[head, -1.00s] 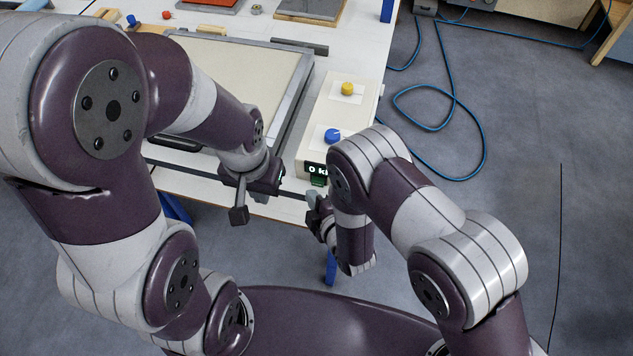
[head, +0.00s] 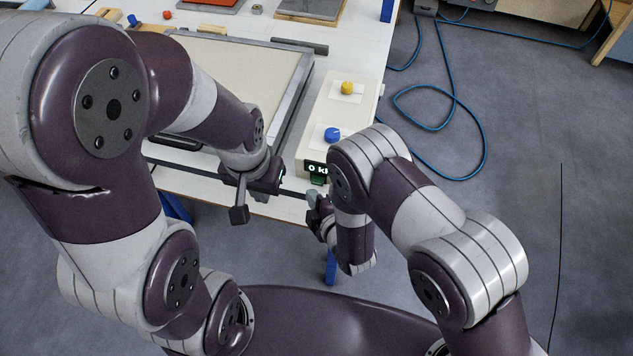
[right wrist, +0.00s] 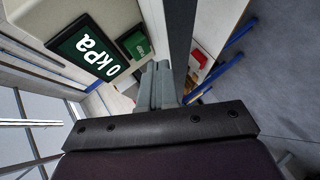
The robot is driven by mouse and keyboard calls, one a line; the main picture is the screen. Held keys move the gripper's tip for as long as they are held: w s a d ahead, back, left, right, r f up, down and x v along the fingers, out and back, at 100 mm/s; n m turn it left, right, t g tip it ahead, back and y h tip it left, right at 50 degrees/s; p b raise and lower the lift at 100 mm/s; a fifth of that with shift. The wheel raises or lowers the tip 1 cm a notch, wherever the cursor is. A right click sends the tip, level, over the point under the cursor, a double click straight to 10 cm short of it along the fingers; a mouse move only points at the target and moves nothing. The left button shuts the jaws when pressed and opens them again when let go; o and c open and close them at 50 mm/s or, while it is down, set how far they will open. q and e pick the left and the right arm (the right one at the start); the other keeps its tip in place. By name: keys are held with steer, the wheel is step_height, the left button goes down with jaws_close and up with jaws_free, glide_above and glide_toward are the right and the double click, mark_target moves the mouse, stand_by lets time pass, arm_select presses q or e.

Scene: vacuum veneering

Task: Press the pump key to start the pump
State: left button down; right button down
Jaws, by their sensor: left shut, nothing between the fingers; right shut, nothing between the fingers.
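The pump's control box (head: 319,122) stands at the table's right front edge, with a yellow knob and a blue knob on top. Its front display (right wrist: 88,47) reads 0 kPa. A green key (right wrist: 137,44) sits beside the display in the right wrist view; it shows partly in the head view (head: 318,180). My right gripper (head: 313,196) is shut and empty, close in front of the key. In the right wrist view its fingertips (right wrist: 160,68) lie just beside the key; contact cannot be told. My left gripper (head: 239,214) is shut and empty at the table's front edge.
A framed pale press bed (head: 240,70) fills the table left of the box. A red part (right wrist: 196,60) shows beyond my right fingers in the wrist view. A blue hose (head: 470,130) lies on the floor at right. The floor in front of the table is clear.

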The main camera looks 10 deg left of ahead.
stand_by(0.5)
steer(key=shift+w, duration=0.45)
steer(key=shift+w+b, duration=0.3)
steer(key=shift+w, duration=0.2)
stand_by(0.5)
steer(key=shift+s, duration=1)
steer(key=s, duration=0.6)
steer(key=shift+p, duration=0.4)
